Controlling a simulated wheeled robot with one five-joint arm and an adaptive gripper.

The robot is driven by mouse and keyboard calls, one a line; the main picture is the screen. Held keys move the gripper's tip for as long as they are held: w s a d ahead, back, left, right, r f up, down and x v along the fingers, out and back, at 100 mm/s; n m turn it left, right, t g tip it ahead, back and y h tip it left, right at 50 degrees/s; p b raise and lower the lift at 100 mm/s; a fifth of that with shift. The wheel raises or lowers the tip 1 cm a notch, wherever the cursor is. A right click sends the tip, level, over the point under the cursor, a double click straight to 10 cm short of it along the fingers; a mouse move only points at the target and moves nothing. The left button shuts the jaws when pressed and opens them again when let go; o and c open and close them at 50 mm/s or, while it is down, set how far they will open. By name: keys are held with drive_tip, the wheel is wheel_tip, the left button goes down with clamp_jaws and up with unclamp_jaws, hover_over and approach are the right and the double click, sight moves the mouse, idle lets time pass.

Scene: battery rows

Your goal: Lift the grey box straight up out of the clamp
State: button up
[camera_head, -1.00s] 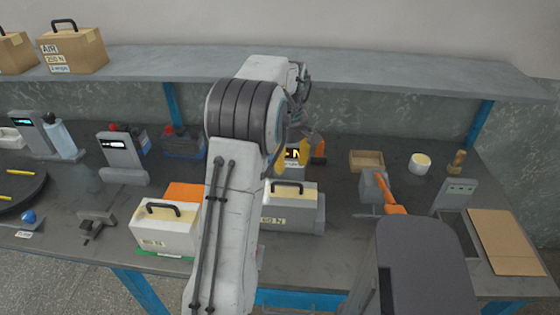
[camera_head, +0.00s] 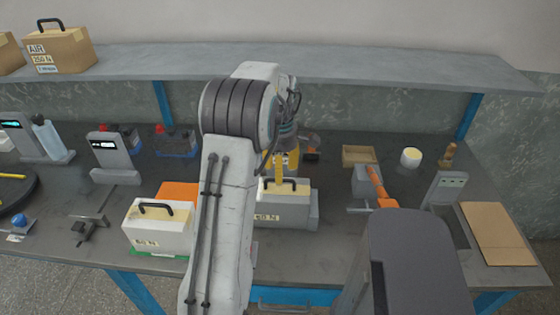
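A cream-topped box with a dark handle and a label ending in "0 N" (camera_head: 267,218) sits on the bench just right of my arm. A grey body (camera_head: 303,212) shows at its right side; I cannot tell whether this is the box's own side or a clamp jaw. A grey fixture with an orange lever (camera_head: 374,182) stands to the right, with a short bar towards the box. My gripper (camera_head: 280,172) is above and behind the box, near its handle. Its fingertips are small and partly hidden by my arm, so contact and opening are unclear.
A white box with a handle (camera_head: 158,230) stands on a green mat left of my arm. A wooden tray (camera_head: 358,155), a white cup (camera_head: 411,157) and a grey panel (camera_head: 445,190) are at the right. A shelf (camera_head: 400,80) runs along the back.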

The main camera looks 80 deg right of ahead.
drive_tip(key=shift+f, duration=1.8)
drive_tip(key=shift+c, duration=0.2)
clamp_jaws()
drive_tip(key=shift+r, duration=0.15)
wheel_tip(320, 180, up, 10)
drive_tip(key=p, duration=0.8)
idle(0.4)
drive_tip(key=shift+d, duration=0.1)
